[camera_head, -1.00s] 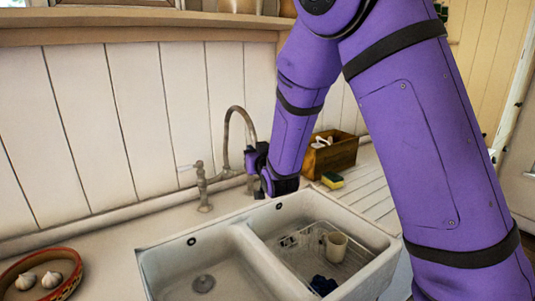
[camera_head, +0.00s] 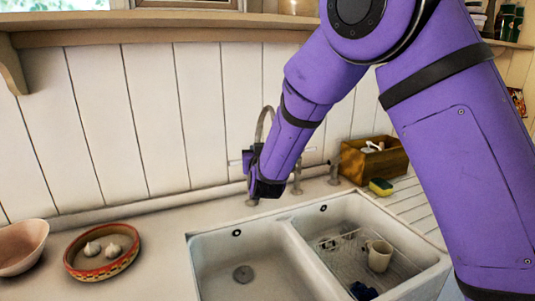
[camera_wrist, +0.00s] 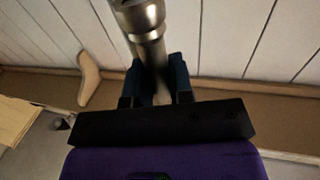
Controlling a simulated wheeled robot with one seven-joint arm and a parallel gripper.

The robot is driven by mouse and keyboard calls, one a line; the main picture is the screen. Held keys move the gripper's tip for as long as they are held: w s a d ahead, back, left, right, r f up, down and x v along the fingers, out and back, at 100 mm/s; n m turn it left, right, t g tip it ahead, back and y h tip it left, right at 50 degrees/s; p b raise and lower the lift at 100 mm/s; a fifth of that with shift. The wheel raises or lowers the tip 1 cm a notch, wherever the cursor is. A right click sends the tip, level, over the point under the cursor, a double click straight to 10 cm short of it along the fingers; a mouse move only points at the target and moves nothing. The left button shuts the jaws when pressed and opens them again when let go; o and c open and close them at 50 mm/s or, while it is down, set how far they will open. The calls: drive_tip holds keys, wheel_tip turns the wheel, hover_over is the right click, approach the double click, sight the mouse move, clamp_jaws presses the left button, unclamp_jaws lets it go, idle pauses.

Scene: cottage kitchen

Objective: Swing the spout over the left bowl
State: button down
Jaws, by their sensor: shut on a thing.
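The spout (camera_head: 262,122) is a thin metal gooseneck on the tap behind the white double sink. My gripper (camera_head: 258,168) is shut on its hanging part, and the spout end is mostly hidden behind the gripper. In the wrist view, the metal spout (camera_wrist: 148,38) stands between the dark fingers of my gripper (camera_wrist: 156,84). In the head view the gripper appears above the left bowl's back rim; I cannot tell whether the spout end is over the bowl.
The right bowl (camera_head: 335,215) holds a wire rack, a cream mug (camera_head: 379,256) and a dark blue cloth. A wooden box (camera_head: 373,160) and a sponge (camera_head: 381,187) stand right. A patterned dish with garlic (camera_head: 101,268) and a pink bowl (camera_head: 24,247) stand left.

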drive_tip(key=shift+w+a, duration=0.1)
drive_tip(key=shift+a, duration=0.2)
drive_tip(key=c, duration=1.1)
unclamp_jaws()
drive_tip(key=shift+o, duration=0.2)
drive_tip(key=s, duration=1)
drive_tip(key=shift+s+d, duration=0.4)
